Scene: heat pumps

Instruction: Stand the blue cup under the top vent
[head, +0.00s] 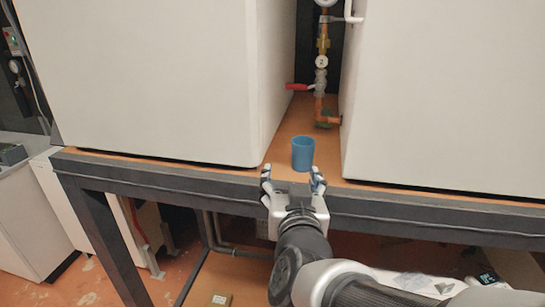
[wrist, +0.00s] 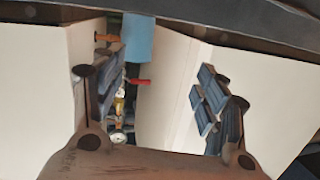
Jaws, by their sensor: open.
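The blue cup (head: 303,153) stands upright on the wooden shelf (head: 287,132) in the gap between two white cabinets. It also shows at the top of the wrist view (wrist: 139,40), between the lines of my fingers. My gripper (head: 292,176) is open and empty at the shelf's front edge, just in front of the cup. The cup is beyond the fingertips, a little right of their middle in the head view. A vertical pipe with valves (head: 321,62) stands behind the cup. I cannot tell which part, if any, is the top vent.
The left white cabinet (head: 160,75) and right white cabinet (head: 450,95) wall in the narrow gap. A red lever (head: 298,87) sticks out left from the pipe, and a copper elbow (head: 327,122) sits low behind the cup. The dark shelf frame (head: 400,212) runs below my gripper.

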